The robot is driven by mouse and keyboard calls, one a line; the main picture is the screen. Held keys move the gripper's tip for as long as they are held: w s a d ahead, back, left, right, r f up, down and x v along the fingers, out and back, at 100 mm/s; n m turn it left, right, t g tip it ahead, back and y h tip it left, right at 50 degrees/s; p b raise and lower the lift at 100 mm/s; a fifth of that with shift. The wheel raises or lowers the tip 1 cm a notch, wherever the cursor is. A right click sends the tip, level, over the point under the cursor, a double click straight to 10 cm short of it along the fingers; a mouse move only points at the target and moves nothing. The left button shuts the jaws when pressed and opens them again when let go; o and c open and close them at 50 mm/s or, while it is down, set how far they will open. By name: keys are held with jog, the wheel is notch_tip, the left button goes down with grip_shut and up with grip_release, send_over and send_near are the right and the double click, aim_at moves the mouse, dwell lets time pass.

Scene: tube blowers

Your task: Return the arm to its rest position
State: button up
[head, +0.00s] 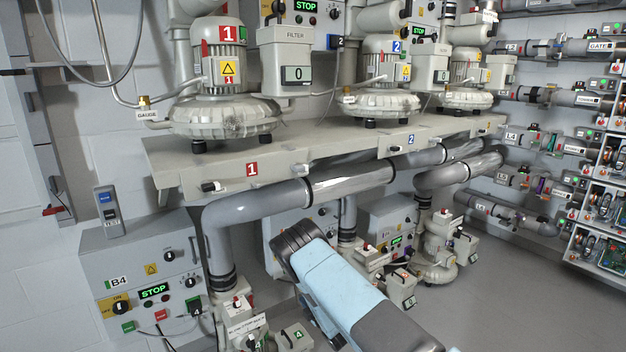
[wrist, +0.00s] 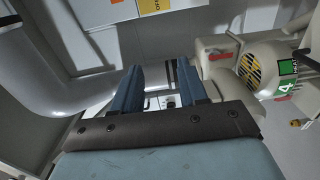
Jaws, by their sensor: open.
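My arm (head: 345,295), pale blue with dark grey parts, reaches up from the bottom of the head view in front of the lower pipes. The head view does not show my fingertips clearly. In the wrist view my gripper (wrist: 162,88) has two dark blue fingers standing apart, with nothing between them. A grey pipe bend (wrist: 40,75) lies left of the fingers. A beige blower with a green label 4 (wrist: 285,80) lies close on the right. I cannot tell whether either is touched.
Blowers 1 (head: 225,115) and 2 (head: 382,100) stand on a shelf (head: 290,165) above my arm. Control box B4 (head: 145,275) is at lower left. Pipes and electronics racks (head: 605,185) line the right wall. The grey floor (head: 500,300) right of my arm is clear.

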jog(key=w+d+r+m+h, duration=0.2)
jog(key=r+m, duration=0.1)
jog(key=r, duration=0.4)
jog(key=w+d+r+m+h, duration=0.2)
jog(key=w+d+r+m, duration=0.1)
jog(key=r, duration=0.4)
jog(key=w+d+r+m+h, duration=0.2)
jog(key=r, duration=0.6)
jog(key=s+d+r+m+g+h, duration=0.1)
jog(key=s+d+r+m, duration=0.15)
jog(key=r, duration=0.35)
jog(key=s+d+r+m+g+h, duration=0.1)
jog(key=s+d+r+m, duration=0.2)
jog(key=r, duration=0.4)
jog(key=s+d+r+m+g, duration=0.1)
jog(key=s+d+r+m, duration=0.1)
jog(key=d+r, duration=0.3)
jog(key=s+d+r+m+g+h, duration=0.1)
jog(key=s+d+r+m+g, duration=0.15)
jog(key=s+r, duration=0.65)
jog(key=s+d+r+m+g, duration=0.15)
jog(key=s+d+r, duration=0.3)
jog(key=s, duration=0.75)
jog(key=s+d+r+m+g, duration=0.2)
jog(key=s+m, duration=0.3)
jog(key=s, duration=2.1)
jog(key=shift+s+r+h, duration=0.15)
jog(key=shift+s+h, duration=0.15)
jog(key=shift+s, duration=0.1)
